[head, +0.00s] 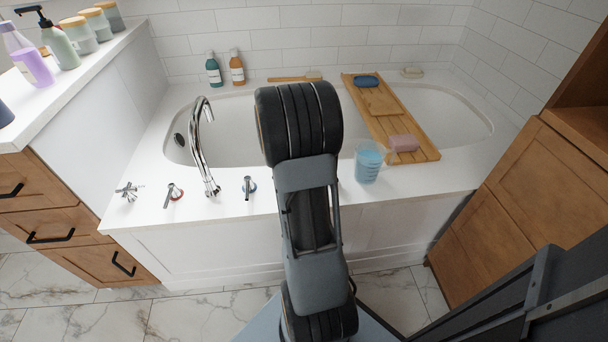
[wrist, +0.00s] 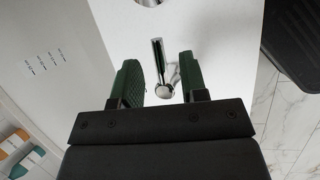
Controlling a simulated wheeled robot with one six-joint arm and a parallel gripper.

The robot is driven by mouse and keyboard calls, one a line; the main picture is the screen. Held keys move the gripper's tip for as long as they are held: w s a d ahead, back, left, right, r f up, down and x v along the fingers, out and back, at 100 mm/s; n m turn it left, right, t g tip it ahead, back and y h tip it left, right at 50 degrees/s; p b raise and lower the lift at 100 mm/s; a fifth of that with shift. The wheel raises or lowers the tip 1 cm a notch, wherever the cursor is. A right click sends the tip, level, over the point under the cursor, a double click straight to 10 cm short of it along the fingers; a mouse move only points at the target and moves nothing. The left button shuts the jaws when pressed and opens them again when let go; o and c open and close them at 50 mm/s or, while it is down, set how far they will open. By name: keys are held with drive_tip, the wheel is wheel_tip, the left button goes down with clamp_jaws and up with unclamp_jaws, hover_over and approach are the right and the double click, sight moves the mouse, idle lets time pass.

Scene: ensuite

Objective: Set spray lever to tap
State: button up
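In the wrist view, a chrome lever (wrist: 158,55) with a rounded end stands on the white tub deck (wrist: 215,35). My gripper (wrist: 159,61) is open, with its green padded fingers on either side of this lever. A gap shows between the lever and each finger; contact is not visible. In the head view my arm hides the gripper and that lever. The tub deck carries a tall chrome spout (head: 200,150), a cross handle (head: 129,191), a small red-marked lever (head: 172,195) and another small lever (head: 249,187).
A wooden tub tray (head: 385,125) spans the tub, right of my arm. A cup of blue liquid (head: 368,163) stands on the deck nearby. A white counter (head: 80,75) with bottles is at the left. A wooden cabinet (head: 530,185) is at the right.

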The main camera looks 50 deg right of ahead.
drive_tip(key=shift+s+d+f, duration=0.15)
drive_tip(key=shift+d+f, duration=0.1)
drive_tip(key=shift+f, duration=0.4)
clamp_jaws()
